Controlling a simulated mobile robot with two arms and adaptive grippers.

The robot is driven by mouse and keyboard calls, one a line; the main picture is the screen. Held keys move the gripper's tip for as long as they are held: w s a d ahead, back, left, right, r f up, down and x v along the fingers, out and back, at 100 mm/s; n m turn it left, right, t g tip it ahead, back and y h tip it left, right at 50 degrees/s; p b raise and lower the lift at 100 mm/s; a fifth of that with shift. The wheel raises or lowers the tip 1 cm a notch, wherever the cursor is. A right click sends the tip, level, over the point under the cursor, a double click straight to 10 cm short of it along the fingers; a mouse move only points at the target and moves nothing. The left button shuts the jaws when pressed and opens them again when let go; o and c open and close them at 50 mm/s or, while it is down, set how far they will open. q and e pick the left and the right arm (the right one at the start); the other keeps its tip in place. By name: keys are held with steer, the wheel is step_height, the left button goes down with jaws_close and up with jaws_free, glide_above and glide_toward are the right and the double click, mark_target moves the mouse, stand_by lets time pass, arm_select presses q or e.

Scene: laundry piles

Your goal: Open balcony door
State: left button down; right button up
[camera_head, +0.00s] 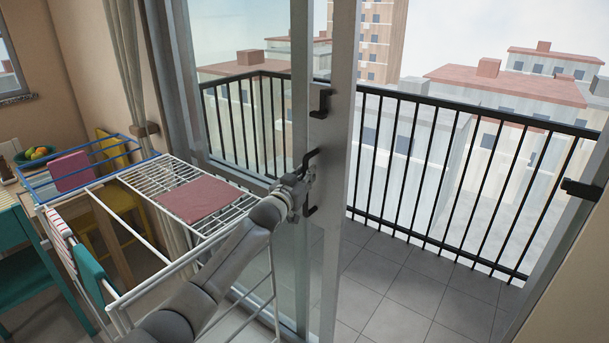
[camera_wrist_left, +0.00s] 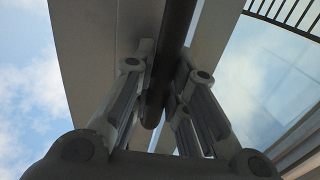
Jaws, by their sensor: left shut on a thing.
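The balcony door (camera_head: 333,130) is a sliding glass panel with a grey frame, standing partly open. To its right is a wide gap onto the balcony (camera_head: 400,290). A black handle (camera_head: 311,158) sits on the door's frame edge. My left gripper (camera_head: 303,180) is at this handle, its arm coming from the lower left. In the left wrist view, the gripper fingers (camera_wrist_left: 160,100) are closed around the dark handle bar (camera_wrist_left: 172,50). The exact contact is partly hidden in the head view. My right gripper is not in view.
A white drying rack (camera_head: 150,190) with a folded pink cloth (camera_head: 201,199) stands left of the door, close to my left arm. A table with a fruit bowl (camera_head: 35,156) is at far left. A black railing (camera_head: 440,180) bounds the balcony, whose tiled floor looks clear.

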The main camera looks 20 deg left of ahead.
arm_select(q)
steer(key=shift+a, duration=0.15)
steer(key=c, duration=1.4)
jaws_free()
steer(key=shift+f, duration=0.1)
steer(key=s, duration=1.2)
